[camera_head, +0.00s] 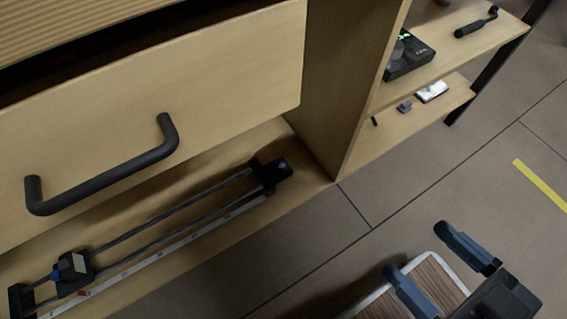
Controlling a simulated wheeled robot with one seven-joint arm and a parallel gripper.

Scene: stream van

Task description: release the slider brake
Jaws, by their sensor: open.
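A camera slider (187,222) with two dark rails lies on the low wooden shelf at the lower left. Its dark carriage (75,271) is near the left end of the rails. A black end block (271,173) is at the rails' right end. My gripper (414,249) is open at the lower right, empty and well apart from the slider.
A drawer front with a dark bar handle (105,180) is above the slider, standing partly open. Shelves at the upper right hold a black device (408,54) and small items. A wood-grain surface with a pale rim (428,284) is below my gripper. Tiled floor (330,235) lies between.

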